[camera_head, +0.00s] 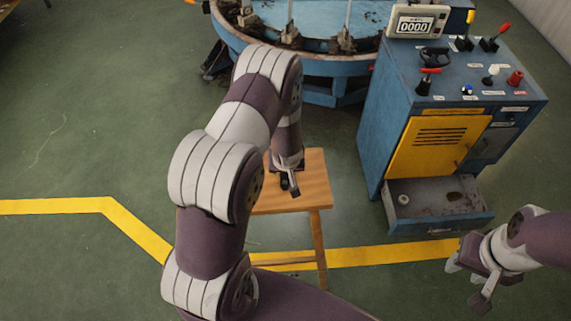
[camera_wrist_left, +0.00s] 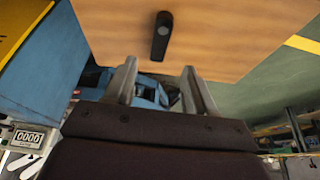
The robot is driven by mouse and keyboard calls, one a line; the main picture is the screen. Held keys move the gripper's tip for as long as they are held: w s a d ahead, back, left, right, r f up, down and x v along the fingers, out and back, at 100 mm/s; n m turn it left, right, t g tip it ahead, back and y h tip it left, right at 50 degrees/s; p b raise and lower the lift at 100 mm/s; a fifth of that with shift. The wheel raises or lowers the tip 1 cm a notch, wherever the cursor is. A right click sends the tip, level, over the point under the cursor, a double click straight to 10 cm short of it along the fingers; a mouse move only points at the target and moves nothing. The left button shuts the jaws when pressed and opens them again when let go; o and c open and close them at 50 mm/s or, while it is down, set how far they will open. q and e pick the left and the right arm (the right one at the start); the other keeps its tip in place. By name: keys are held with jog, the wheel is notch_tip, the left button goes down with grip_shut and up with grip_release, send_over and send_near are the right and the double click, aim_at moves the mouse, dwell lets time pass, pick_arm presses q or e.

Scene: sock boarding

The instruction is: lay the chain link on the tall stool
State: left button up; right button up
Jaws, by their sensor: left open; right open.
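The tall stool (camera_head: 318,185) has a light wooden top and stands in the middle of the head view. Its top also fills the upper part of the left wrist view (camera_wrist_left: 225,30). A dark, elongated piece with a rounded end, which looks like the chain link (camera_wrist_left: 161,38), lies on that top. My left gripper (camera_wrist_left: 160,68) is open, with the link beyond its fingertips and apart from them. In the head view my left arm reaches down over the stool and hides part of it. My right gripper (camera_head: 470,278) is open and empty at the lower right.
A blue control cabinet (camera_head: 390,130) with a yellow panel and an open drawer (camera_head: 440,205) stands right of the stool. A round blue machine (camera_head: 320,68) is behind. Yellow floor lines (camera_head: 60,206) cross the green floor, which is clear at the left.

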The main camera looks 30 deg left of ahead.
pick_arm(q)
jog(key=s+d+r+m+h, duration=0.1)
jog(key=s+d+r+m, duration=0.15)
jog(key=r, duration=0.35)
jog(key=s+d+r+m+g+h, duration=0.1)
jog(key=s+d+r, duration=0.2)
jog(key=d+r, duration=0.15)
jog(key=s+d+r+m+h, duration=0.1)
jog(key=s+d+r, duration=0.15)
jog(key=r, duration=0.35)
jog(key=s+r+m+g, duration=0.1)
jog(key=s+r+m, duration=0.1)
jog(key=s, duration=0.6)
jog(key=shift+r+g+y, duration=0.3)
jog(key=shift+r, duration=0.5)
